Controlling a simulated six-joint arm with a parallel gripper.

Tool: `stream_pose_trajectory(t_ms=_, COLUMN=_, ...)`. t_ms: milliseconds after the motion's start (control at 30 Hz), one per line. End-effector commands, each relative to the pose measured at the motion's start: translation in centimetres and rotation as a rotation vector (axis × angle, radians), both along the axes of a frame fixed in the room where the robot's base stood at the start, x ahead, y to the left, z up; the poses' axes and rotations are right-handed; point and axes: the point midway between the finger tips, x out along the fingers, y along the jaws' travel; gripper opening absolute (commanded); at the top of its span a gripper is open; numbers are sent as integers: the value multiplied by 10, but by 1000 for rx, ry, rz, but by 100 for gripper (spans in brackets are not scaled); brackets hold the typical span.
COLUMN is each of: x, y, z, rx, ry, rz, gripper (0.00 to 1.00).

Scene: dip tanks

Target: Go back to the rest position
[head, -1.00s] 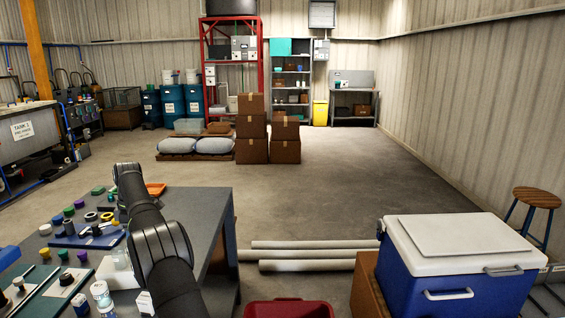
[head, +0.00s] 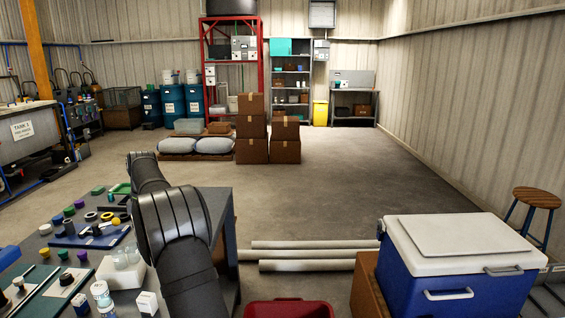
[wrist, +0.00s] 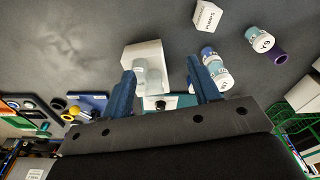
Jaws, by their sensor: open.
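My gripper (wrist: 164,88) shows in the wrist view with its two blue fingers spread apart and nothing between them that it holds. Below and beyond the fingers, a white block with clear glass jars (wrist: 146,62) stands on the grey table (wrist: 75,45). In the head view my dark arm rises over the table at the lower left; the gripper itself is hidden there. The same white block with jars (head: 122,268) stands left of the arm in that view.
Labelled jars (wrist: 260,39) and a white box (wrist: 208,15) stand on the table. A blue tray (head: 88,236) and several coloured caps lie at the left. A blue cooler (head: 455,270) and a red bin (head: 289,309) are right of the table. The floor beyond is open.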

Motion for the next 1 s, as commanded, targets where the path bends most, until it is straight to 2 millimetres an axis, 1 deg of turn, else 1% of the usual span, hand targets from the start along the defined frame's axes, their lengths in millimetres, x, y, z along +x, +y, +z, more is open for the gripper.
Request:
stream_pose_trajectory(t_ms=33, x=-9, y=4, z=-2, rx=-2, ry=2, rz=-2, gripper=56)
stream_pose_trajectory(t_ms=200, x=-34, y=13, z=-9, rx=-2, ry=2, rz=-17, gripper=56)
stream_pose_trajectory(t_ms=500, x=-82, y=25, z=-24, rx=-2, ry=2, rz=-42, gripper=56)
stream_pose_trajectory(t_ms=733, x=-120, y=29, z=-36, rx=-1, ry=0, rz=-62, gripper=56)
stream_pose_trajectory(t_ms=1000, x=-167, y=28, z=-52, rx=-2, ry=0, rz=-83, gripper=56)
